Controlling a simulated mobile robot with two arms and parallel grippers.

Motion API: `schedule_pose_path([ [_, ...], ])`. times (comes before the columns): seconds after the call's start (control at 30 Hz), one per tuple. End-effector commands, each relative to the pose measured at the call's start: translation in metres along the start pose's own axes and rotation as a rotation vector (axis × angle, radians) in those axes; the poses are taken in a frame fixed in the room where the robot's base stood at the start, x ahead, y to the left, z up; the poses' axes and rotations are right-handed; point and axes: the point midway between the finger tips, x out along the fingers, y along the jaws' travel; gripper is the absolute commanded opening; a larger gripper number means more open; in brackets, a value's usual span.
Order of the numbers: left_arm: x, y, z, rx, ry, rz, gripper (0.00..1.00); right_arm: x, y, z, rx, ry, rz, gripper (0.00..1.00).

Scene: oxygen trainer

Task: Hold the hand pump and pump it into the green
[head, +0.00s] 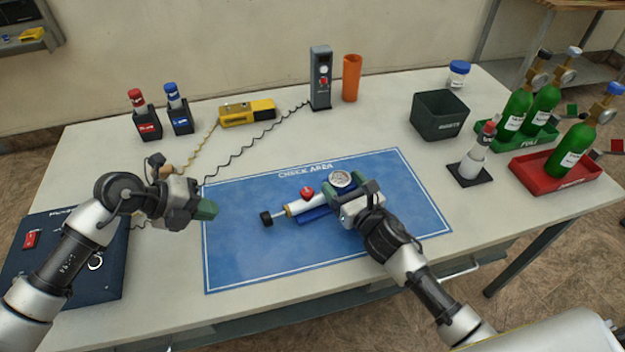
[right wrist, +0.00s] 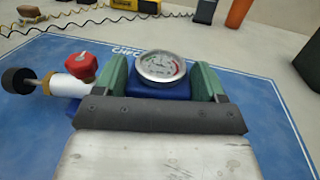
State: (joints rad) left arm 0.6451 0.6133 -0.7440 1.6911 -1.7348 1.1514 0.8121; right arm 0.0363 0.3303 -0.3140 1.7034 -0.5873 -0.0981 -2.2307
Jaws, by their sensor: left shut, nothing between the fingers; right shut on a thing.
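The hand pump (head: 300,207) lies on the blue check-area mat (head: 240,250). It has a pale barrel, a black knob at its left end, a red part and a round gauge (head: 340,179) on a blue body. My right gripper (head: 352,200) is shut on the pump's blue body, with green fingers on both sides of the gauge in the right wrist view (right wrist: 165,85). The gauge dial (right wrist: 160,66) faces up with green and red marks; its needle is too small to read. My left gripper (head: 207,210) is shut and empty, left of the black knob and apart from it.
A dark case (head: 65,265) lies at the left. Red and blue bottles in holders, a yellow device (head: 247,112), a grey unit (head: 320,80) and an orange cup (head: 352,78) stand behind. A dark bin (head: 437,115) and green cylinders (head: 570,147) in trays stand at the right.

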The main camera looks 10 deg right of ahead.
Motion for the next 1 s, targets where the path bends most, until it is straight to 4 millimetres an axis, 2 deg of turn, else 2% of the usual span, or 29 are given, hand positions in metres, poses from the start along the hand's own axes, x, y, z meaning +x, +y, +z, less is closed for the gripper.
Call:
schedule_pose_path([
  [0.37,0.0,0.001,0.0,-0.001,0.0,0.0,0.0,0.0,-0.001,0.0,-0.002,0.0,-0.001,0.28],
  [0.67,-0.027,0.025,-0.017,-0.03,-0.028,-0.001,0.0,0.0,0.0,0.0,-0.001,0.001,-0.001,0.28],
  [1.0,-0.027,0.025,-0.017,-0.03,-0.029,-0.002,0.0,0.0,0.0,0.0,-0.001,0.0,0.0,0.28],
])
